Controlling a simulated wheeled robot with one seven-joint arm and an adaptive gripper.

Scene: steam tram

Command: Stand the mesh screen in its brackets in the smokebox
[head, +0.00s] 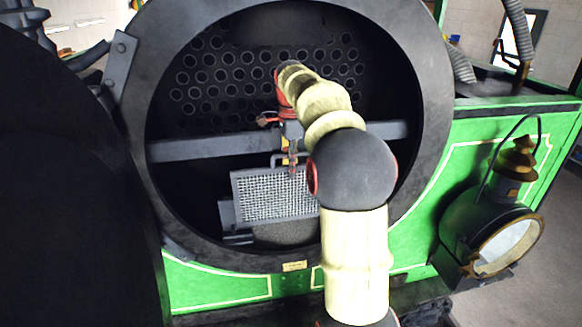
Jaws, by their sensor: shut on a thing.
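The mesh screen (262,197), a grey wire mesh in a dark frame with a handle on top, is inside the lower part of the round smokebox (133,105). My gripper (290,161) points down at the top of the screen and is shut on its handle. The screen looks roughly upright and slightly tilted in the picture. Its right end is hidden behind my arm. A dark bracket-like piece (227,214) shows at the screen's lower left. I cannot tell whether the screen touches it or sits in it. Any bracket on the right is hidden.
A dark horizontal bar (205,148) crosses the smokebox behind my arm. Behind it is a plate with many tube holes (215,75). The open smokebox door (70,200) fills the left.

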